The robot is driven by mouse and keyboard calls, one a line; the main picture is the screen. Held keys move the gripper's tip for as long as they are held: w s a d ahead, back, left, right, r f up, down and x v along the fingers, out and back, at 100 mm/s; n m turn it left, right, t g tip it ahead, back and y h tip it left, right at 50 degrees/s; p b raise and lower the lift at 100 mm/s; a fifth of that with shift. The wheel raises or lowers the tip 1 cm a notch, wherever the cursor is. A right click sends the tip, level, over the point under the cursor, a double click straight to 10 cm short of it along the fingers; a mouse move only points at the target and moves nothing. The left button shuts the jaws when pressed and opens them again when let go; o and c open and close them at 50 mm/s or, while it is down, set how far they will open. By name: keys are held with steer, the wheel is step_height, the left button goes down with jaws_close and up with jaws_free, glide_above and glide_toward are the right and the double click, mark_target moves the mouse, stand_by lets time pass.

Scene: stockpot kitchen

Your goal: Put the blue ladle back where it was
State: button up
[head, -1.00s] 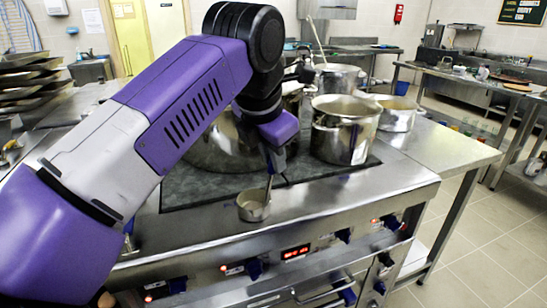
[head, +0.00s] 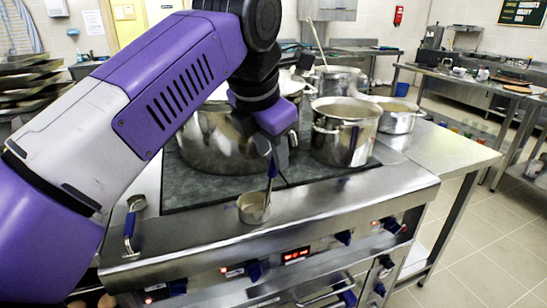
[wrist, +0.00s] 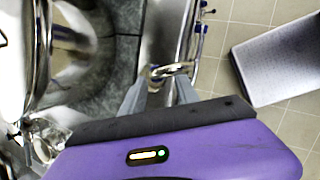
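The blue ladle has a small metal bowl (head: 254,208) and a thin upright handle with blue on it (head: 271,172). The bowl hangs low, in front of the stove's front edge as seen from the head. My gripper (head: 272,150) points down above it and appears shut on the handle's upper part. In the wrist view the metal bowl (wrist: 170,71) shows just beyond my fingertips (wrist: 162,88). The grip itself is small and partly hidden by my wrist.
A large wide pot (head: 215,140) stands on the dark cooktop (head: 182,187) behind my gripper. A tall pot (head: 345,140) and others stand to its right. A bar with blue ends (head: 129,226) is at the stove's left. The stove's front ledge (head: 350,196) is clear.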

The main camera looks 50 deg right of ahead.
steer(key=v, duration=0.9)
steer(key=shift+p, duration=0.3)
